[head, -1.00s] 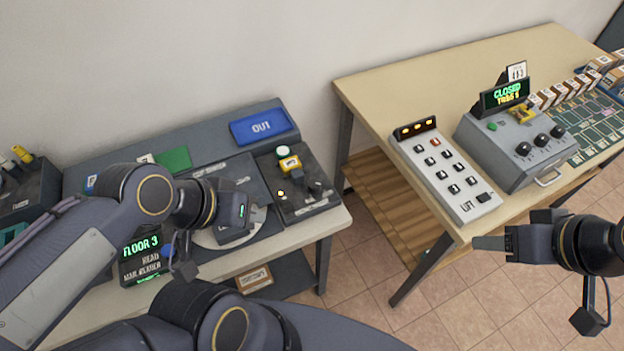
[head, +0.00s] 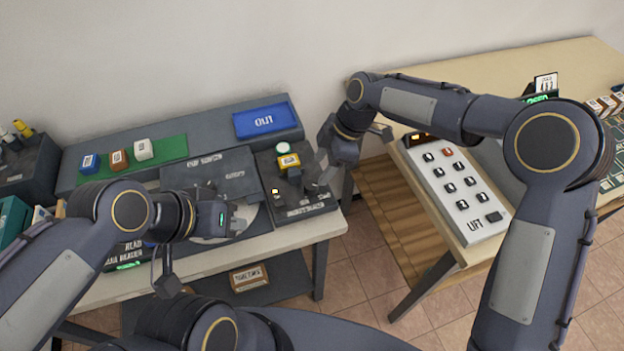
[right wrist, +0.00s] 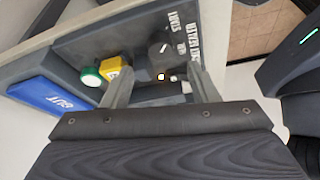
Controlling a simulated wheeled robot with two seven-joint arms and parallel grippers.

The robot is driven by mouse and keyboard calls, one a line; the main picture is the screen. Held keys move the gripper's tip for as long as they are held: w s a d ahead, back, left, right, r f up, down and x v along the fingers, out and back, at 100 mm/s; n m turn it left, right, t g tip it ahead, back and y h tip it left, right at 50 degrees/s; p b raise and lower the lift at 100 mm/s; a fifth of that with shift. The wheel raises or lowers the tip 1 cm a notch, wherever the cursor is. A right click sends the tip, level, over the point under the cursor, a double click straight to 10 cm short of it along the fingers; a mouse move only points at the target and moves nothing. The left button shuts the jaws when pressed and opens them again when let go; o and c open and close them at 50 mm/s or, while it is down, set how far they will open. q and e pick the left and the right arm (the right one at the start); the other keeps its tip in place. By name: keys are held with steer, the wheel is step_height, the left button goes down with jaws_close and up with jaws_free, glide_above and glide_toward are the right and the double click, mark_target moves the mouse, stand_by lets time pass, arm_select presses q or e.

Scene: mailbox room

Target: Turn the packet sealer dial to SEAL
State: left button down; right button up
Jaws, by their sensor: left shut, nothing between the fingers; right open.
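A dark panel on the left table (head: 322,207) carries a lit white-green button, a yellow block (head: 289,161) and a small lit lamp. In the right wrist view a black round dial (right wrist: 159,50) with a pale pointer mark stands on that panel. White lettering beside it appears upside down; its setting cannot be read. My right gripper (head: 318,178) is open above the panel's right part; in the right wrist view its fingertips (right wrist: 153,72) show on either side of the dial area, apparently not gripping it. My left gripper (head: 243,218) is shut and empty over a round pale plate.
A blue OUT tray (head: 267,121) lies behind the panel. A green mat (head: 172,151) holds blue, brown and white blocks. A gap separates the tables.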

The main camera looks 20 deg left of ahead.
mark_target(312, 184)
steer(key=x, duration=0.6)
steer(key=shift+f+p, duration=0.3)
steer(key=shift+p, duration=0.1)
steer(key=c, duration=1)
